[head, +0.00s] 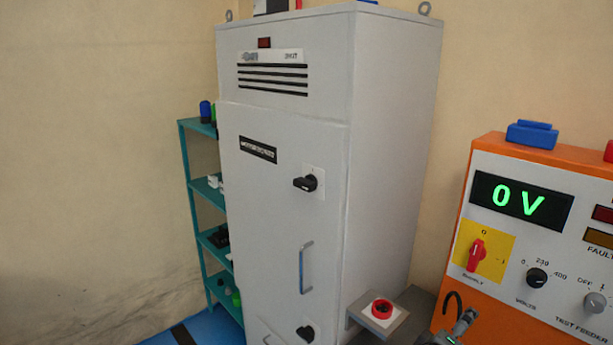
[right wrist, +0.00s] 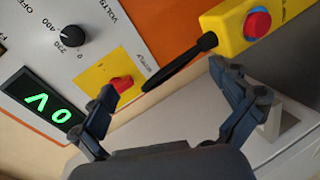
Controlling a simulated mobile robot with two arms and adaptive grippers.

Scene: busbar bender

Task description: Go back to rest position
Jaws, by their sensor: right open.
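My right gripper (head: 462,325) shows only in part at the bottom edge of the head view, in front of the lower left of the orange test feeder panel (head: 545,150). In the head view the red supply switch (head: 477,254) sits on a yellow plate, and the green display (head: 522,200) reads 0 V. My left gripper is not in view.
A tall grey cabinet (head: 285,200) with black knobs and a handle stands in the middle. A bracket with a red button (head: 380,308) juts out at its lower right. A teal shelf (head: 190,160) stands behind it. A yellow box (right wrist: 230,32) with a red button shows in the wrist view.

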